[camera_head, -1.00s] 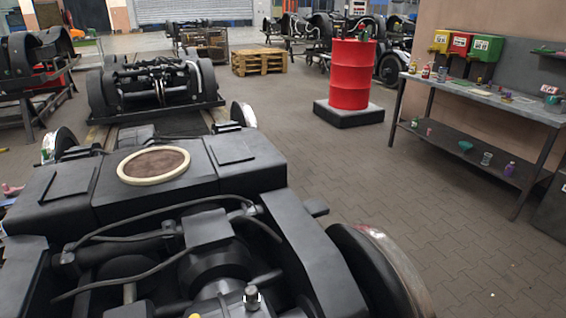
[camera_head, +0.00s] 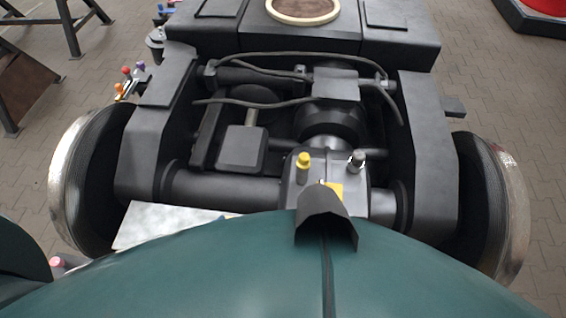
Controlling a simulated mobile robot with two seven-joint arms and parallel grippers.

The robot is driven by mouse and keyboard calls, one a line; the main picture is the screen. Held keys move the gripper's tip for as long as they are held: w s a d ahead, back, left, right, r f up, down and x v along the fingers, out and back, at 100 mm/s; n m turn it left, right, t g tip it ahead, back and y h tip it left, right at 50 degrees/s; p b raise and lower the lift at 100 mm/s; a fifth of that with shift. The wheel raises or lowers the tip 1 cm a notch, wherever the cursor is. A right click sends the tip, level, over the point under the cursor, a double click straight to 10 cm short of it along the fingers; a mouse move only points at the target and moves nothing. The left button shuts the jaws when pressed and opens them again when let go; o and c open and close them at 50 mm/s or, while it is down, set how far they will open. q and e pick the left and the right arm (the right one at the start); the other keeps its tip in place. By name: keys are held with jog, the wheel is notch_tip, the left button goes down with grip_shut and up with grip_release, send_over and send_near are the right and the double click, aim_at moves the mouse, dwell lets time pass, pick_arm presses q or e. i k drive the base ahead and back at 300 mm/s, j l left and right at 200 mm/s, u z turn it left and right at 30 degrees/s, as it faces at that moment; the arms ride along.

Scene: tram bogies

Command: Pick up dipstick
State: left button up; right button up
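A small yellow-capped fitting (camera_head: 303,167) stands upright on the grey gearbox housing (camera_head: 325,170) of the bogie, and it looks like the dipstick. A grey, metallic capped fitting (camera_head: 357,161) stands to its right on the same housing. A yellow label (camera_head: 334,190) is partly visible just below them. Neither of my grippers is in the head view, and nothing is seen touching the yellow-capped fitting.
The bogie frame (camera_head: 428,150) surrounds the housing, with a left wheel (camera_head: 75,185) and a right wheel (camera_head: 508,210). Black hoses (camera_head: 290,57) cross behind the housing. A pale plate (camera_head: 165,222) lies at front left. Small bottles (camera_head: 126,72) stand beyond the left wheel.

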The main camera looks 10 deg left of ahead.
aim_at(303, 164)
jog(key=k+l, duration=0.15)
jog(key=l, duration=0.55)
jog(key=k+l+u, duration=0.1)
jog(key=l, duration=0.5)
jog(key=i+l, duration=0.15)
jog(key=l, duration=0.2)
jog(key=i+l, duration=0.15)
jog(key=l, duration=0.2)
